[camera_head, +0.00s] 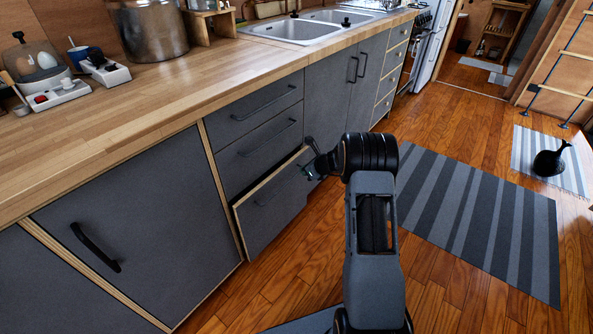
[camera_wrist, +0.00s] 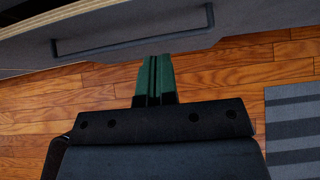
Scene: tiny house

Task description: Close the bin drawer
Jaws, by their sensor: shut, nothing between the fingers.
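The bin drawer (camera_head: 268,212) is the lowest grey drawer in the stack of three. It stands partly open, with its pale wooden top edge jutting out past the drawers above. Its front and dark bar handle (camera_wrist: 135,46) cross the top of the wrist view. My gripper (camera_head: 305,170) is at the right part of the drawer front. In the wrist view its green fingers (camera_wrist: 155,70) are shut together and empty, with tips at the edge of the drawer front, below the handle. I cannot tell whether they touch it. The drawer's inside is hidden.
Two shut drawers (camera_head: 262,120) sit above, under the wooden counter (camera_head: 170,88). A shut cabinet door (camera_head: 145,225) is to the left and double doors (camera_head: 345,85) to the right. Wooden floor and a striped rug (camera_head: 480,215) lie open to the right.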

